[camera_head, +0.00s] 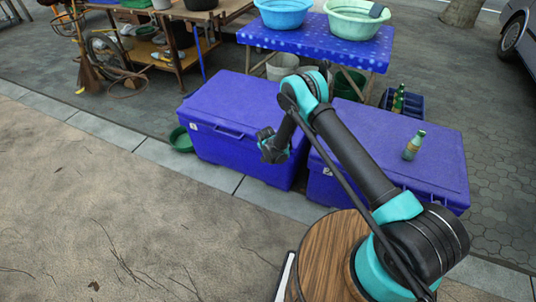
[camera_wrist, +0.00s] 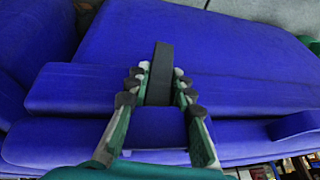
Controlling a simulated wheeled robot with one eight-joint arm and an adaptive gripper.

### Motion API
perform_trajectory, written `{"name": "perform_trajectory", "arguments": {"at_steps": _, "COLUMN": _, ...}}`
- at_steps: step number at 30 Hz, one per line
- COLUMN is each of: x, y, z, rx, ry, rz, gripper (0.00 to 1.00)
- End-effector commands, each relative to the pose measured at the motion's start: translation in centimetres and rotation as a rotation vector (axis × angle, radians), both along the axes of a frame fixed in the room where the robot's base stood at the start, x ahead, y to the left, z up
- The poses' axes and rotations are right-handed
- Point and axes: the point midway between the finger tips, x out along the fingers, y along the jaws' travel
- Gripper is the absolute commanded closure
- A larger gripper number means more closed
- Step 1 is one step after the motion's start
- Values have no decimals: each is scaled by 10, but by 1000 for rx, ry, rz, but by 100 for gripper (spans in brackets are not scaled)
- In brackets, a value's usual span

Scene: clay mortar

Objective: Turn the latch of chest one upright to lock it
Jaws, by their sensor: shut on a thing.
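Two blue chests stand side by side in the head view, a left chest (camera_head: 235,115) and a right chest (camera_head: 440,165). Small white labels on their fronts are too small to read. My gripper (camera_head: 274,149) is at the front of the left chest, near its right end. In the wrist view, my gripper (camera_wrist: 159,76) is shut on a dark, flat latch (camera_wrist: 160,62). The latch lies across the front of the blue chest (camera_wrist: 230,55), its length running up and down the picture. In the head view the latch is hidden by my gripper.
A green bottle (camera_head: 414,145) stands on the right chest's lid. A green basin (camera_head: 181,139) sits on the ground left of the left chest. A blue-covered table (camera_head: 300,42) with basins stands behind. The paving in front is open.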

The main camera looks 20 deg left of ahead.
Motion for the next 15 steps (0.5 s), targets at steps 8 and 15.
{"name": "perform_trajectory", "arguments": {"at_steps": 8, "x": -1, "y": 2, "z": 0, "rx": -168, "ry": 15, "rz": 0, "gripper": 100}}
{"name": "perform_trajectory", "arguments": {"at_steps": 15, "x": -2, "y": 1, "z": 0, "rx": -173, "ry": 17, "rz": 0, "gripper": 100}}
